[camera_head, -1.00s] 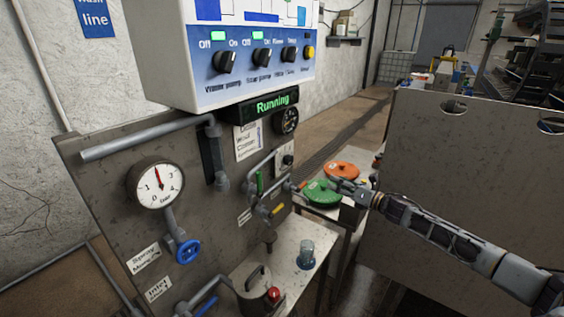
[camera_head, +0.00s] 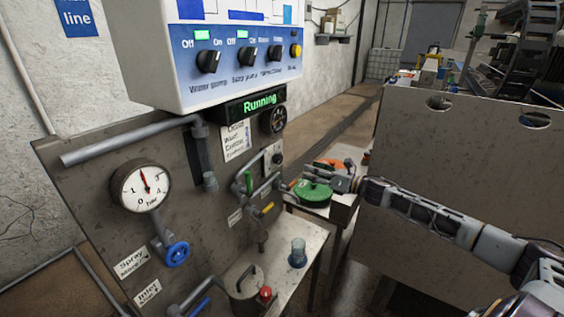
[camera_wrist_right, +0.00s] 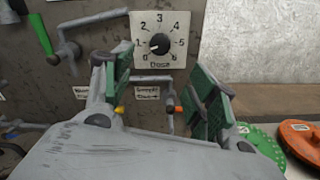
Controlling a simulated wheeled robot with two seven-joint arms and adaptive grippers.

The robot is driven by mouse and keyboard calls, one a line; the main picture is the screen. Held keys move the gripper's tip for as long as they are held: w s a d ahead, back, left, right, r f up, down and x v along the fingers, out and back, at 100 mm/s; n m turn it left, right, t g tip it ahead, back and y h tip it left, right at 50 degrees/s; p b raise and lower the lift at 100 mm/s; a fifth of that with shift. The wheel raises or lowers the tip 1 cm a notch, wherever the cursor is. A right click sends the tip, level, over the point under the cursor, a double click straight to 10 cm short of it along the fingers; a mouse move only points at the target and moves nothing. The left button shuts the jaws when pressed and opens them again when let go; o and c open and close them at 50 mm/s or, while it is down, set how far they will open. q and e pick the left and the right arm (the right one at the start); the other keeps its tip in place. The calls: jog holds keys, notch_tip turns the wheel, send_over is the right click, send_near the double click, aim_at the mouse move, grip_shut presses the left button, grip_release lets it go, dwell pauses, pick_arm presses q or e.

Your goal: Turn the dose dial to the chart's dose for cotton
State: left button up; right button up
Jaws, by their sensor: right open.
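The dose dial (camera_wrist_right: 160,43) is a black knob on a white plate numbered 0 to 6, lettered "Dose". In the head view the gripper (camera_head: 336,184) is right of the panel. My left gripper is out of view.
A green lever valve (camera_head: 249,183) and pipes are left of the dial. Green (camera_head: 313,193) and orange (camera_wrist_right: 299,137) discs lie on a bench at the right. The sign (camera_head: 260,103) reads "Running".

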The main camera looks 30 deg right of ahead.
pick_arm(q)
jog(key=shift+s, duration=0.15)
pick_arm(e)
jog(key=shift+w+a, duration=0.15)
jog(key=shift+w, duration=0.05)
jog(key=p, duration=0.1)
send_near(281, 160)
jog(key=shift+w, duration=0.7)
jog(key=shift+s+a+p+x, duration=0.1)
jog(key=shift+a+p+x, duration=0.2)
jog(key=shift+x, duration=1)
jog(key=shift+s+a+p+x, duration=0.1)
jog(key=shift+p+x, duration=0.25)
jog(key=shift+x, duration=0.95)
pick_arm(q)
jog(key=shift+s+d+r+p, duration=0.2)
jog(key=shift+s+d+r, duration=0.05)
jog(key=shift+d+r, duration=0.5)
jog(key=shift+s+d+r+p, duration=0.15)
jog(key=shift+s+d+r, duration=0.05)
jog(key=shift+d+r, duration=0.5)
pick_arm(e)
jog(key=shift+x, duration=1.45)
jog(key=c, duration=1)
